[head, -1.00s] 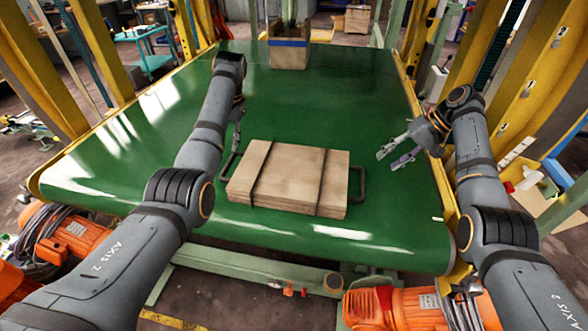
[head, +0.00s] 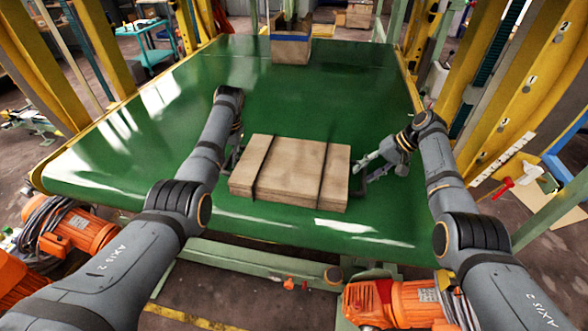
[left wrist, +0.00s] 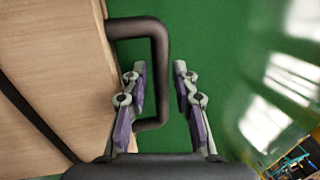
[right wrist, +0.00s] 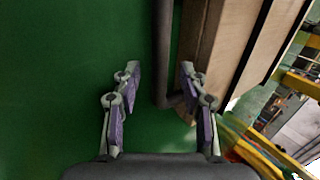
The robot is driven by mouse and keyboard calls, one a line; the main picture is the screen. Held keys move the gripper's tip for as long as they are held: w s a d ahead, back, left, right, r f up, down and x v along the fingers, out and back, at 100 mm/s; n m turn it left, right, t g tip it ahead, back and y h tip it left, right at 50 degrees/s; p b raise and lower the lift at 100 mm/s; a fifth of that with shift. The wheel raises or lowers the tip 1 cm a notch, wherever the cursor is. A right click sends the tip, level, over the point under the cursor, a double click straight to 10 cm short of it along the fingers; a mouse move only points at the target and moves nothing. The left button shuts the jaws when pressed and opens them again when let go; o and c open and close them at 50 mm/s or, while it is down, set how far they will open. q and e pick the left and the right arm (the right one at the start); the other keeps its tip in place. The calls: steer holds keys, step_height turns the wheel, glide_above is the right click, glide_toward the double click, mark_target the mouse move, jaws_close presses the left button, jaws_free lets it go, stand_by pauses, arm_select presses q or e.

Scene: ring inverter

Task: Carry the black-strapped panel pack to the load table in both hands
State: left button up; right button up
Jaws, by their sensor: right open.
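The panel pack (head: 290,170), pale wooden boards with two black straps, lies flat on a green belt surface. A dark handle sticks out at each end. My left gripper (head: 233,152) is at the pack's left end. In the left wrist view its fingers (left wrist: 160,90) are apart, with the left handle (left wrist: 157,50) showing between them. My right gripper (head: 362,172) is at the right end. In the right wrist view its open fingers (right wrist: 160,85) have the right handle (right wrist: 164,45) between them in the picture. Depth between fingers and handles is unclear.
The green belt (head: 170,140) has clear room behind the pack. A box with a blue band (head: 290,48) stands at its far end. Yellow posts (head: 510,110) rise on both sides. Orange motors (head: 85,232) sit below the near edge.

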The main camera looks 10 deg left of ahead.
arm_select(q)
steer(key=c, duration=0.4)
arm_select(e)
steer(key=c, duration=0.4)
arm_select(q)
jaws_close()
arm_select(e)
jaws_close()
